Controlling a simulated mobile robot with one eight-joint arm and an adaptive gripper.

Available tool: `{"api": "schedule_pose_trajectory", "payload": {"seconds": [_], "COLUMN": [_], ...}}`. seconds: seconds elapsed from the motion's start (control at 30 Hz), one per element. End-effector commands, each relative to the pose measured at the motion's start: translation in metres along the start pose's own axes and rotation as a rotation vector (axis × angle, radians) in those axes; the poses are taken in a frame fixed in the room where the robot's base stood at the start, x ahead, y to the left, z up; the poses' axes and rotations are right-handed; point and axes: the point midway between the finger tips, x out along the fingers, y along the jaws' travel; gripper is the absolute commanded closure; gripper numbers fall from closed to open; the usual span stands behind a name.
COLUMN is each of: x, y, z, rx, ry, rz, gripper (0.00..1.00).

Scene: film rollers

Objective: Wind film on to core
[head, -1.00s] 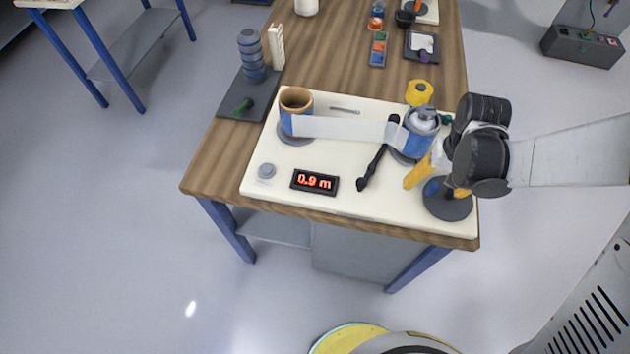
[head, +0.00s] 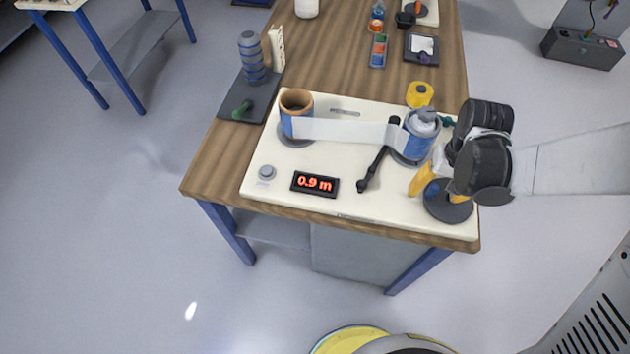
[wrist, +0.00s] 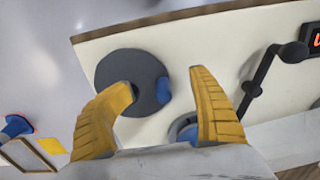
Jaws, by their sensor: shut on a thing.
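A white film strip (head: 345,130) runs between a brown-rimmed blue core (head: 295,112) at left and a blue roll with a grey top (head: 420,140) at right. My gripper (head: 436,188) is low over a dark round disc (head: 447,208) at the board's front right corner. In the wrist view the yellow fingers (wrist: 166,86) stand either side of a blue knob (wrist: 163,91) on the dark disc (wrist: 130,70). My gripper is shut on this knob, though a gap shows beside one finger. The display (head: 315,183) reads 0.9 m.
A black lever (head: 376,168) lies close left of my gripper, and a yellow roll (head: 420,95) stands behind. A grey button (head: 267,173) is at the front left.

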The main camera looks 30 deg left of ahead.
Motion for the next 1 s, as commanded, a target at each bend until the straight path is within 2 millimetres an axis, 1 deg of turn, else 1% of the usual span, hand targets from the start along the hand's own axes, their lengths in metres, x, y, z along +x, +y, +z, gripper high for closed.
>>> {"api": "schedule_pose_trajectory", "payload": {"seconds": [0.03,0.1,0.2,0.3,0.47,0.57,0.6,0.63,0.67,0.8,1.0], "x": [0.002,0.002,0.002,0.002,0.002,0.002,0.002,0.002,0.002,0.002,0.001], "y": [0.0,0.001,0.002,0.002,0.002,0.003,0.004,0.004,0.005,0.008,0.009], "z": [0.005,0.01,0.014,0.014,0.015,0.019,0.022,0.024,0.026,0.034,0.033], "rx": [0.0,0.0,0.0,0.0,0.0,0.0,0.0,0.0,0.0,-0.001,-0.001], "ry": [-0.002,-0.003,-0.004,-0.005,-0.006,-0.006,-0.006,-0.006,-0.006,-0.003,-0.001], "rz": [-0.004,-0.004,-0.004,-0.005,-0.005,-0.005,-0.005,-0.005,-0.004,-0.002,-0.001], "gripper": [0.48,0.6,0.73,0.76,0.77,0.8,0.82,0.92,1.0,1.0,1.0]}}
